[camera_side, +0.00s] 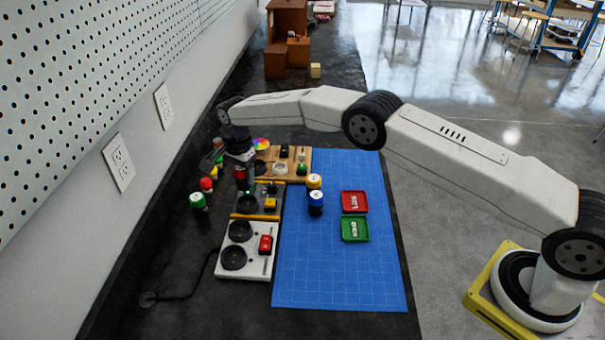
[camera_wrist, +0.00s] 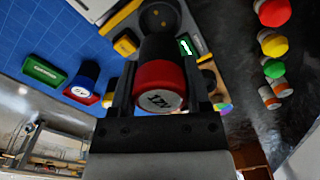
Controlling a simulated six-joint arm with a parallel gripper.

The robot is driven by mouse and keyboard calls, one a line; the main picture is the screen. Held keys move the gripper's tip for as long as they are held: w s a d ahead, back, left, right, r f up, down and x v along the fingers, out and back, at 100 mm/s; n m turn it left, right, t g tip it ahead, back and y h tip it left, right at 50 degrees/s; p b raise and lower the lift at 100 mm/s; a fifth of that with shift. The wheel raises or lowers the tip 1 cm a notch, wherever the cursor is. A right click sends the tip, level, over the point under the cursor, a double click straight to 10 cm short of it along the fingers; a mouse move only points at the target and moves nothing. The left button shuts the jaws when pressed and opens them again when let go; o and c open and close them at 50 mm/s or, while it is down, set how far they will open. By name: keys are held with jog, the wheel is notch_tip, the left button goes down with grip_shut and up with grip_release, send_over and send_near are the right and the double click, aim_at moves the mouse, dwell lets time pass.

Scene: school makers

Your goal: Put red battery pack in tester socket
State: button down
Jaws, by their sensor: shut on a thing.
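My gripper (camera_wrist: 160,78) is shut on the red battery pack (camera_wrist: 160,82), which has a dark body and a red end with a white marked face. In the side view my gripper (camera_side: 241,172) hangs with the pack above the yellow-edged tester (camera_side: 270,215). The tester's round dark socket (camera_side: 248,204) lies below it, beside a yellow block. In the wrist view the socket (camera_wrist: 158,16) shows just beyond the pack's far end, and a lit green display (camera_wrist: 186,46) is beside it. The pack appears apart from the socket, but the exact gap is hard to tell.
A white board (camera_side: 255,272) with two round wells and a red switch stands in front. Blue (camera_side: 316,204) and yellow (camera_side: 314,181) packs stand on the blue mat (camera_side: 335,280), near red (camera_side: 354,201) and green (camera_side: 355,229) trays. Other capped items (camera_side: 198,201) stand by the wall.

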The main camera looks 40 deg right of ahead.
aim_at(245, 190)
jog(key=shift+f, duration=0.15)
jog(key=shift+f, duration=2.7)
jog(key=shift+f, duration=0.6)
jog(key=shift+c, duration=1.6)
grip_release()
jog(key=shift+r, duration=5.45)
jog(key=shift+d+r, duration=0.1)
